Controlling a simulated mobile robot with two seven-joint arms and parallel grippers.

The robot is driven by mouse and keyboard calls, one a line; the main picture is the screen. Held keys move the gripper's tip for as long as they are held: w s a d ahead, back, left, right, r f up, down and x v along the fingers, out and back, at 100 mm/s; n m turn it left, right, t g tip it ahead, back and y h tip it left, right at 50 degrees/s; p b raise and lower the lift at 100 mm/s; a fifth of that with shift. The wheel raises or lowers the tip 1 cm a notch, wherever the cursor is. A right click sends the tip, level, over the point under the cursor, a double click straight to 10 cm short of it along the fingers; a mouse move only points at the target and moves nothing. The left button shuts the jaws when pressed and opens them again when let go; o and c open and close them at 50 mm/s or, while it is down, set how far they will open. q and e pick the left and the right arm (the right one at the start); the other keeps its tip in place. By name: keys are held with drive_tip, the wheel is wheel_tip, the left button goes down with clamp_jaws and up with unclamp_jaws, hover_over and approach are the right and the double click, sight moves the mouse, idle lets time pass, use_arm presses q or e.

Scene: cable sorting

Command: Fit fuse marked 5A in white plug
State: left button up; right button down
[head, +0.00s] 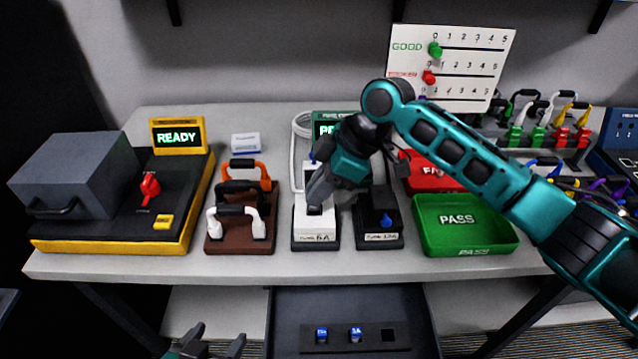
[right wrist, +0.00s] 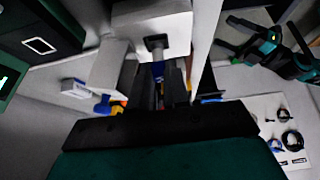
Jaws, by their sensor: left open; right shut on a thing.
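The white plug (head: 301,222) stands upright on a dark base, with a label at its front edge that seems to read 5A or 6A. My right gripper (head: 316,203) is over the plug's dark slot, hiding part of it. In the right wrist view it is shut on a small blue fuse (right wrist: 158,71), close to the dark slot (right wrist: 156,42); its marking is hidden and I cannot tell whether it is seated. Two blue fuses (head: 321,334) (head: 355,333) sit in the drawer's dark holder, beside an empty slot (head: 389,336). My left gripper (head: 212,347) is open and empty at the bottom edge.
A black plug (head: 366,221) with a blue piece stands close to the right. A green PASS tray (head: 428,241) and red tray (head: 437,186) lie beyond it. A rack of handled pieces (head: 213,239) and the READY tester (head: 180,222) are left. The drawer (head: 285,303) is open.

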drive_tip(key=shift+p, duration=0.35)
idle(0.4)
drive_tip(key=shift+f, duration=0.95)
idle(1.3)
drive_tip(key=c, duration=1)
unclamp_jaws()
drive_tip(key=shift+c, duration=0.2)
drive_tip(key=shift+o, duration=0.4)
drive_tip(key=shift+o, duration=1)
drive_tip(key=shift+r, duration=0.1)
drive_tip(key=shift+w+r, duration=0.1)
drive_tip(key=shift+r, duration=0.05)
drive_tip(key=shift+c, duration=0.3)
